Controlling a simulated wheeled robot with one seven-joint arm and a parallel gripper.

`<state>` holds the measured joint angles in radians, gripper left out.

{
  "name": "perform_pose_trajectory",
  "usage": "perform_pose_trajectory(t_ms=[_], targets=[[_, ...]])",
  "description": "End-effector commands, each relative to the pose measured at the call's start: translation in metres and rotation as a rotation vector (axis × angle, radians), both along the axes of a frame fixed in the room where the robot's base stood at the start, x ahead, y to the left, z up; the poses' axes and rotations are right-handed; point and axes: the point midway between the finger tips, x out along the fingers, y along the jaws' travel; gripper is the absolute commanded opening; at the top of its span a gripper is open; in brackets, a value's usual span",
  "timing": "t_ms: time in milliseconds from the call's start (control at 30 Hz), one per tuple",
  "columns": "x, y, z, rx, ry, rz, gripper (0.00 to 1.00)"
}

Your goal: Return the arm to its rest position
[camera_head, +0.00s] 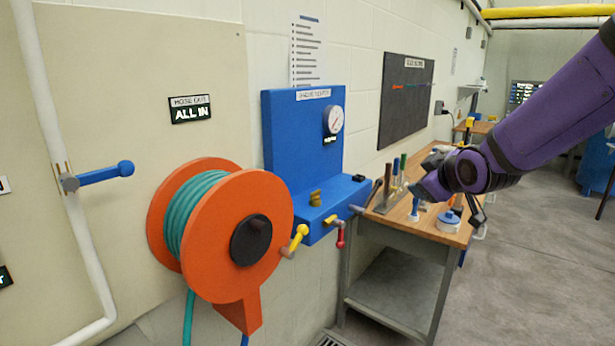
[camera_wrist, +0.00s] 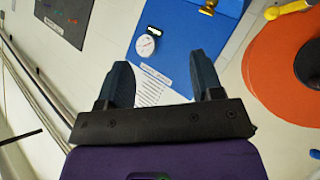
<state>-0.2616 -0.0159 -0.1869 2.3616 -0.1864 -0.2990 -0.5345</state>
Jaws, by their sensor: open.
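My gripper (camera_wrist: 162,62) is open in the wrist view, its two dark fingers well apart with nothing held between them. Beyond the fingers are the blue panel and its gauge, at a distance. In the head view my purple arm (camera_head: 550,115) reaches in from the upper right. Its dark wrist end is in front of the wooden workbench (camera_head: 447,237) and hides part of the bench top. The fingers are small and hard to make out there.
An orange hose reel (camera_head: 262,200) with green hose stands at left centre. A blue panel (camera_head: 283,150) with a gauge (camera_head: 333,119) and coloured handles is beside it. Tools stand on the bench, including a blue round item (camera_head: 447,222). The floor (camera_head: 540,270) at right is clear.

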Motion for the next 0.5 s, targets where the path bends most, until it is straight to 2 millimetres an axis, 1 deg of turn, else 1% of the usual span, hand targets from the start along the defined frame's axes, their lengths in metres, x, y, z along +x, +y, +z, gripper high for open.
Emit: perform_pose_trajectory(t_ms=[33, 167, 200, 367, 500], targets=[[-0.014, -0.008, 0.01, 0.03, 0.029, -0.034, 0.6], [-0.053, -0.022, 0.023, 0.108, 0.128, -0.122, 0.6], [-0.066, -0.026, 0.027, 0.132, 0.158, -0.149, 0.6], [-0.12, -0.038, 0.038, 0.222, 0.277, -0.259, 0.6], [-0.172, -0.045, 0.044, 0.294, 0.378, -0.355, 0.6]])
